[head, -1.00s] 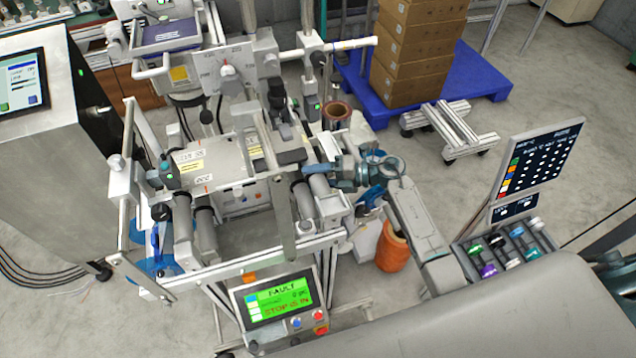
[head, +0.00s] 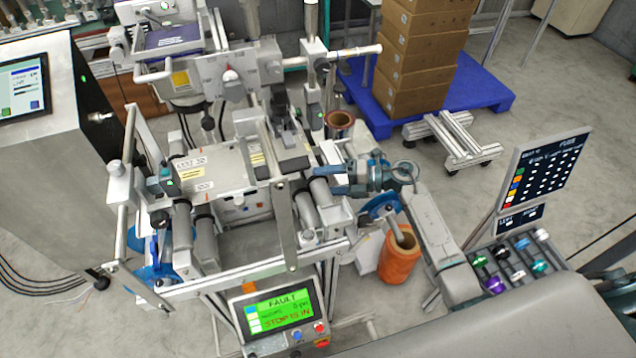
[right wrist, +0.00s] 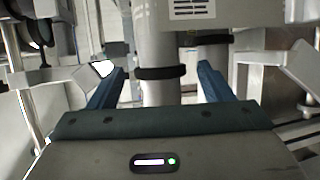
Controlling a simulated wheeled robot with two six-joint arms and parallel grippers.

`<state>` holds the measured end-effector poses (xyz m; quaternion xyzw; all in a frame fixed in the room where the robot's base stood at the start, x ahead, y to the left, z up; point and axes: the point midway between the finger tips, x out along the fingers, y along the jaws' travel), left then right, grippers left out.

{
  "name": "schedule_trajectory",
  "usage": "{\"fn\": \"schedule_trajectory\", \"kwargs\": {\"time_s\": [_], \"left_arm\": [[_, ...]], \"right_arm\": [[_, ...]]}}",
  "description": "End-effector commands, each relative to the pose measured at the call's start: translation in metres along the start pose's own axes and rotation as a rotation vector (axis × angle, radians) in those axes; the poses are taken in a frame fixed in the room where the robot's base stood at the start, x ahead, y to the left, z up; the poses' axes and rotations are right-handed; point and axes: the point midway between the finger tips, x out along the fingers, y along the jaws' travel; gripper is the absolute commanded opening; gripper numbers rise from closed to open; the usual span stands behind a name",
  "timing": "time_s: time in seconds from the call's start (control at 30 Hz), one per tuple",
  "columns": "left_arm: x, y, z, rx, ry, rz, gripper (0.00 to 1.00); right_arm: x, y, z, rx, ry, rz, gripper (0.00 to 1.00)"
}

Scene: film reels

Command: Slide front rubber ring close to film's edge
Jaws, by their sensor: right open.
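In the right wrist view a grey roller (right wrist: 155,110) stands between my fingers, with a black rubber ring (right wrist: 161,72) around it. A second roller behind it, to the right, carries another black ring (right wrist: 212,39). My right gripper (right wrist: 161,80) is open, with one blue finger on each side of the nearer roller; I cannot tell whether either touches it. In the head view my right gripper (head: 330,181) is at the right side of the machine, by its rollers; the rings are too small to make out there. I cannot pick out the film's edge. My left gripper is not in view.
The machine's metal frame (head: 250,268) surrounds the rollers. An orange spool (head: 401,258) stands below my right arm. Boxes (head: 425,50) stand on a blue pallet (head: 485,85) behind. A small rack of coloured rolls (head: 510,262) is at right.

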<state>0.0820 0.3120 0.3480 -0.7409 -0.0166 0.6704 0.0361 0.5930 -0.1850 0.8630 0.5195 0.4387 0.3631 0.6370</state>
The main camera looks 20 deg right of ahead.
Motion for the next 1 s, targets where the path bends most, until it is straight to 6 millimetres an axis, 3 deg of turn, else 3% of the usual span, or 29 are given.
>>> {"fn": "schedule_trajectory", "kwargs": {"time_s": [0.2,0.4,0.8,1.0], "left_arm": [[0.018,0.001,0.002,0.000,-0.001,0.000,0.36],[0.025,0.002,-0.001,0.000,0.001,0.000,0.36],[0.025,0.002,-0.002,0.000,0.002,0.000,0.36],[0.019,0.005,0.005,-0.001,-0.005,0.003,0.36]], "right_arm": [[-0.045,-0.005,0.000,-0.002,-0.001,-0.005,0.73],[-0.071,-0.003,0.000,0.000,-0.001,-0.002,0.73],[-0.080,-0.001,0.000,0.001,0.000,0.000,0.73],[-0.066,0.005,-0.011,-0.054,-0.033,-0.013,0.36]]}}
